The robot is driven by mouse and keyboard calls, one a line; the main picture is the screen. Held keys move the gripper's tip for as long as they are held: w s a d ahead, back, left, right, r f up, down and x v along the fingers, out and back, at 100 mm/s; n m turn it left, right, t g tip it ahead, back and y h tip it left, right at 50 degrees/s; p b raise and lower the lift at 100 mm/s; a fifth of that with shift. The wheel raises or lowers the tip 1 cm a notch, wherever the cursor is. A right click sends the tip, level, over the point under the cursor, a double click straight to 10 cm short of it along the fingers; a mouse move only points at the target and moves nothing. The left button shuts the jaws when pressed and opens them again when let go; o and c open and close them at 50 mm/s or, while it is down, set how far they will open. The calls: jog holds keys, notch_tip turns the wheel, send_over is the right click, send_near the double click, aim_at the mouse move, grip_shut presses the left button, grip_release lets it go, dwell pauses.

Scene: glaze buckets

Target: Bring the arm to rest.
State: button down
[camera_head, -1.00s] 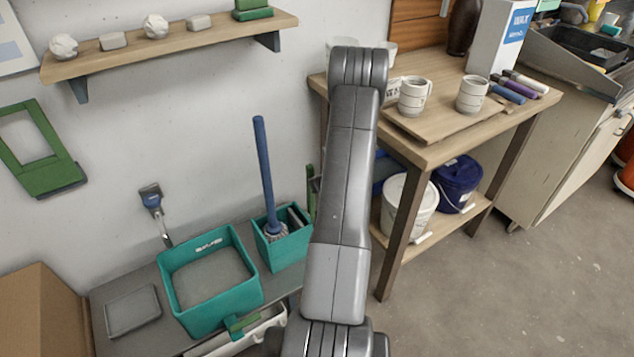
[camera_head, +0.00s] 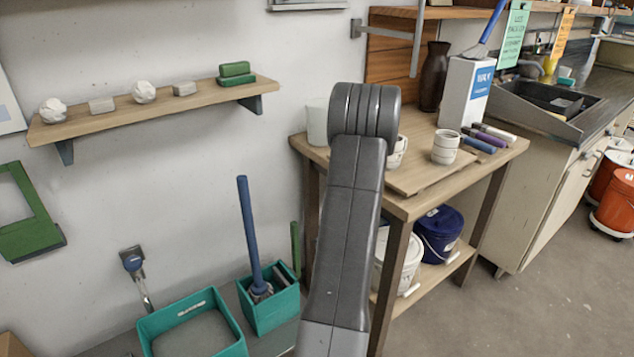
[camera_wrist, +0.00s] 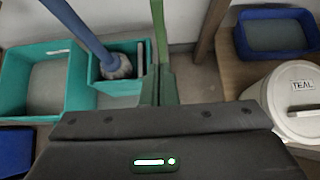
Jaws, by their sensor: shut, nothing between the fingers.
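My arm (camera_head: 350,220) rises from the bottom middle of the head view to a thick rounded joint. My gripper is hidden in that view. In the wrist view the dark gripper body fills the bottom, and my gripper's fingers (camera_wrist: 160,80) are together with nothing held. Beyond them stand a teal bin (camera_wrist: 117,70) with a blue-handled brush (camera_wrist: 85,30) and a thin green handle (camera_wrist: 159,25). I cannot tell how far the fingers are from these.
A wooden table (camera_head: 420,205) with cups and markers stands right of my arm in the head view. Its lower shelf holds a dark blue bucket (camera_head: 438,235) and a white lidded bucket (camera_wrist: 300,95) labelled TEAL. A wall shelf (camera_head: 150,110) is left.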

send_near(297, 238)
notch_tip(297, 238, down, 3)
jog(key=w+a, duration=0.1)
jog(key=w+a+f, duration=0.1)
jog(key=shift+w+a+p, duration=0.1)
jog(key=shift+w+p, duration=0.2)
jog(key=shift+w+a, duration=0.35)
jog(key=shift+w, duration=0.25)
